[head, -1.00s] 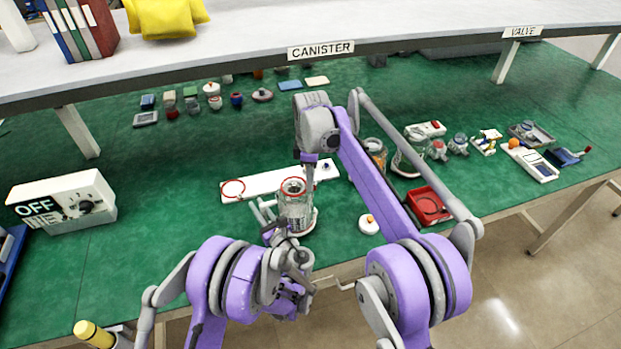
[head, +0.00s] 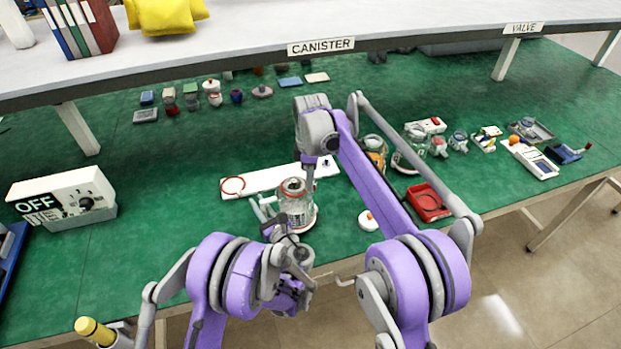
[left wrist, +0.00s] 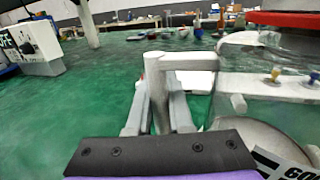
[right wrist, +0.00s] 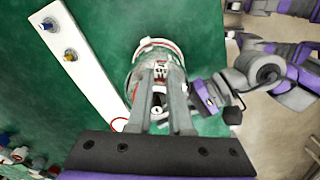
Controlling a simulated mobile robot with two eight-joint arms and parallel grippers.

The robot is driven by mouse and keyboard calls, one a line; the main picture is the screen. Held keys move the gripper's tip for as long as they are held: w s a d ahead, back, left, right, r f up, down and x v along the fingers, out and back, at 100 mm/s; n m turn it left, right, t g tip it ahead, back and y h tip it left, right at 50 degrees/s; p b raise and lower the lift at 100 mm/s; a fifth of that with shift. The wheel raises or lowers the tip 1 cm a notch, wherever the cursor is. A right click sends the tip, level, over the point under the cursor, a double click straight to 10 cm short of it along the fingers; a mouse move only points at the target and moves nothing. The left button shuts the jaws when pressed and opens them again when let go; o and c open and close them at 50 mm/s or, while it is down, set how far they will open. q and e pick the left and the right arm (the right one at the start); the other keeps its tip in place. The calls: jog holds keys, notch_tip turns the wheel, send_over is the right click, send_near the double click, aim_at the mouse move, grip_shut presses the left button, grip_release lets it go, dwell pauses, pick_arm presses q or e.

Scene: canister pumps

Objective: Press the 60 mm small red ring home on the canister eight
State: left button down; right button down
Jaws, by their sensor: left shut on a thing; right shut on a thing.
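The glass canister (head: 297,212) stands upright near the front of the green bench. A small red ring (head: 292,184) sits at its top; its red edge also shows in the right wrist view (right wrist: 152,42). I cannot tell how evenly it sits. My left gripper (head: 273,224) is shut on the canister's grey handle (left wrist: 190,61), left of the glass body. My right gripper (right wrist: 160,88) is at the canister's top from above, shut, apparently on the small red ring. The contact is partly hidden by the fingers.
A white board (head: 265,182) behind the canister carries another red ring (head: 232,185). A white round piece (head: 368,221) and a red tray (head: 428,203) are to the right. The OFF box (head: 65,202) stands left; bench between is clear.

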jog(key=shift+f, duration=0.65)
dwell(0.5)
jog(key=c, duration=0.8)
grip_release()
jog(key=shift+o, duration=0.2)
jog(key=o, duration=0.6)
jog(key=shift+c, duration=0.2)
jog(key=shift+d, duration=0.2)
jog(key=shift+s+d, duration=0.2)
jog(key=shift+d, duration=0.7)
jog(key=shift+s+d, duration=0.15)
jog(key=shift+d, duration=0.75)
jog(key=shift+r, duration=0.1)
